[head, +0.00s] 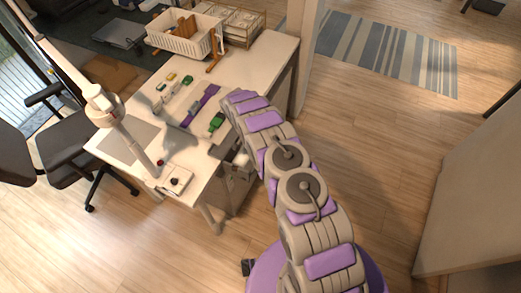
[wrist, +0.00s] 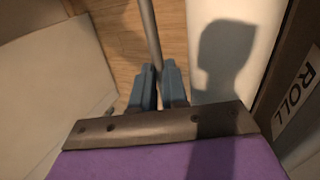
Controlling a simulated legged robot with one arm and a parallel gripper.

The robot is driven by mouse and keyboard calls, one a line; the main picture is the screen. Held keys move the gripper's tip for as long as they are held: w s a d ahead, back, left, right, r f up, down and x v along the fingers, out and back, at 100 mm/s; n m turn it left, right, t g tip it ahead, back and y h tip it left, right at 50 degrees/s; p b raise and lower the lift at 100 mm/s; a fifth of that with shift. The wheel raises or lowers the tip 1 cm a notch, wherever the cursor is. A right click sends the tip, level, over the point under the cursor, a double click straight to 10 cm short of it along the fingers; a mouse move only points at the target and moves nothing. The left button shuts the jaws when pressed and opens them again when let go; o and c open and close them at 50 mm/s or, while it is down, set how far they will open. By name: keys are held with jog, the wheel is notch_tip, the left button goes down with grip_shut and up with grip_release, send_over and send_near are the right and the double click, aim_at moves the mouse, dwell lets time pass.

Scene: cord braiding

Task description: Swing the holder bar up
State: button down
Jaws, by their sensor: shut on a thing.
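In the wrist view a thin grey rod, which I take to be the holder bar (wrist: 149,32), runs from the top edge down between my gripper's blue fingers. My gripper (wrist: 158,72) is shut on the bar's near end; the fingers cover the part they hold. The bar's far end is out of the picture. In the head view my arm reaches to the near right side of the desk, and its forearm hides the gripper and the bar.
A white surface (wrist: 215,90) with a dark shadow on it stands just right of the fingers, beside a panel with a "ROLL" label (wrist: 297,92). A pale panel (wrist: 50,85) is at left. The desk (head: 262,62) holds a white basket (head: 185,40) and small coloured items. Floor at right is clear.

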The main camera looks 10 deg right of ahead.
jog(key=c, duration=1.1)
grip_release()
jog(key=shift+c, duration=0.2)
jog(key=p+v, duration=0.1)
jog(key=v, duration=1.6)
jog(key=shift+w, duration=0.2)
jog(key=shift+a+r, duration=0.1)
jog(key=shift+a, duration=0.05)
